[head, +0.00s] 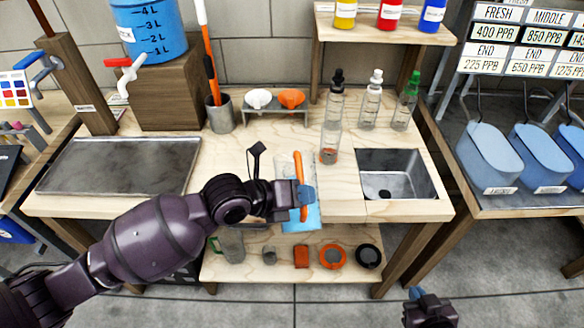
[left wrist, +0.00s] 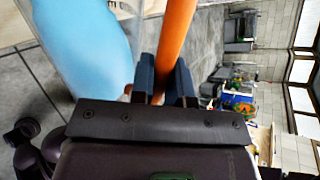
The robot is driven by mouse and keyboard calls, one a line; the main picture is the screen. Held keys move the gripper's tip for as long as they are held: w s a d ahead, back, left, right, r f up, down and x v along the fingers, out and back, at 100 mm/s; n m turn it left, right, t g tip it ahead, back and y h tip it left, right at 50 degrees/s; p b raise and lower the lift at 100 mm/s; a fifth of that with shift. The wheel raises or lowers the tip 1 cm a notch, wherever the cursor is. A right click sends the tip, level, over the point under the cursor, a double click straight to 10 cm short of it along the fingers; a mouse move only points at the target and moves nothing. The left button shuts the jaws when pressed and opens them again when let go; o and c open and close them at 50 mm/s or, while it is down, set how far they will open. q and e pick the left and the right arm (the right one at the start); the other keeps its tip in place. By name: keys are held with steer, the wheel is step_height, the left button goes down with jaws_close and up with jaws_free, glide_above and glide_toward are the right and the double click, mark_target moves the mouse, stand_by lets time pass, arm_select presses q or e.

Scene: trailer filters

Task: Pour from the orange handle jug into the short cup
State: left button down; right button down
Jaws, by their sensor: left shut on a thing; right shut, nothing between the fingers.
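My left gripper (head: 303,194) is shut on the orange handle (head: 298,170) of a clear jug holding blue liquid (head: 310,217). The jug is over the workbench's front edge. In the left wrist view the fingers (left wrist: 163,80) close around the orange handle (left wrist: 176,35), with the blue-filled jug (left wrist: 90,45) beside it. A clear cup with a reddish-orange base (head: 329,153) stands on the bench just behind the jug; I cannot tell surely whether it is the short cup. My right gripper (head: 430,305) is shut and empty at lower right, away from the bench.
A sink (head: 397,174) lies right of the jug, a metal tray (head: 118,166) at left. Clear bottles (head: 370,105) stand behind the cup. A small rack (head: 275,110) holds a white and an orange funnel. The lower shelf (head: 300,272) holds several small items.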

arm_select(q)
steer(key=shift+r, duration=0.2)
arm_select(e)
steer(key=shift+r, duration=0.2)
arm_select(q)
steer(key=shift+w, duration=0.1)
steer(key=shift+r, duration=0.15)
arm_select(e)
steer(key=shift+s+d+f, duration=0.1)
steer(key=shift+s+f, duration=0.2)
steer(key=shift+s, duration=0.15)
arm_select(q)
steer(key=shift+w, duration=0.1)
arm_select(e)
steer(key=shift+w+r, duration=0.2)
arm_select(q)
steer(key=shift+r+p, duration=0.1)
steer(key=shift+p, duration=0.2)
arm_select(e)
steer(key=shift+w+r, duration=0.35)
steer(key=shift+w, duration=0.05)
steer(key=shift+s+f, duration=0.1)
steer(key=shift+s, duration=0.15)
arm_select(q)
steer(key=shift+w, duration=0.1)
arm_select(e)
steer(key=shift+s+f, duration=0.2)
steer(key=shift+s, duration=0.1)
